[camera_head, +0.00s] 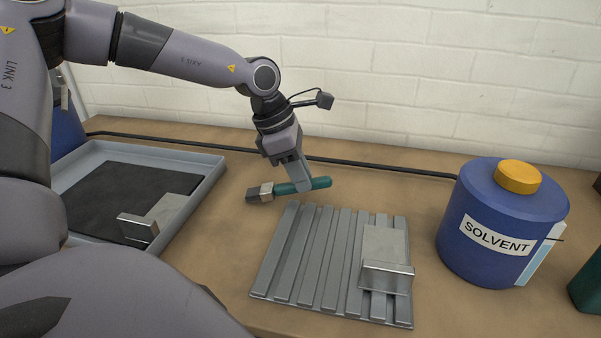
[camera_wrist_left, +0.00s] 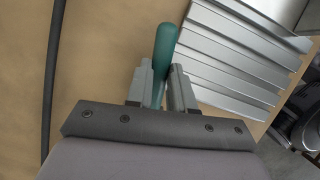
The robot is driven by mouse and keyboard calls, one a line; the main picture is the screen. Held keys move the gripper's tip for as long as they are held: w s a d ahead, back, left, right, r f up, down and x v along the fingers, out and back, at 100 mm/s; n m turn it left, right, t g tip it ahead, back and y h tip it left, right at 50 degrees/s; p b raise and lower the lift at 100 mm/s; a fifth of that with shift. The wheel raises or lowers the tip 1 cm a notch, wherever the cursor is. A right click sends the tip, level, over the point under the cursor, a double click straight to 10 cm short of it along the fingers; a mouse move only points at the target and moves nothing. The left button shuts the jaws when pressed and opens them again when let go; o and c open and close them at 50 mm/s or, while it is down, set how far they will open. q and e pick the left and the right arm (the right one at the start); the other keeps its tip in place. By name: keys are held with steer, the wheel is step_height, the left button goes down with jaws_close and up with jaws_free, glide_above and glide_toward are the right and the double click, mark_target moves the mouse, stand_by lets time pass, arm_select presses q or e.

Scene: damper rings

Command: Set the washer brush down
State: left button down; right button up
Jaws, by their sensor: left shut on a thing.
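The washer brush (camera_head: 288,188) has a teal handle, a light metal collar and a dark head pointing left in the head view. My left gripper (camera_head: 304,186) is shut on its handle, just behind the ribbed grey rack. In the left wrist view the teal handle of the brush (camera_wrist_left: 165,50) stands between the two fingers of my left gripper (camera_wrist_left: 161,84). The brush lies roughly level at or close above the tabletop; I cannot tell if it touches. The fingers hide part of the handle. My right gripper is not in view.
The ribbed grey rack (camera_head: 310,262) holds a metal bracket plate (camera_head: 384,250) on its right side. A grey tray (camera_head: 215,172) with a dark mat (camera_head: 110,200) and another bracket (camera_head: 165,215) is at left. A blue solvent can (camera_head: 480,205) stands at right. A black cable (camera_head: 380,167) runs behind.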

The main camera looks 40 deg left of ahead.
arm_select(q)
steer(key=shift+f, duration=0.1)
steer(key=shift+w+d+f+y+b, duration=0.2)
steer(key=shift+f+y+b, duration=0.15)
steer(key=shift+b, duration=0.25)
steer(key=shift+f+g, duration=0.1)
steer(key=shift+g, duration=0.2)
steer(key=shift+f, duration=0.15)
steer(key=c, duration=1.3)
jaws_free()
steer(key=o, duration=0.6)
steer(key=shift+c, duration=0.2)
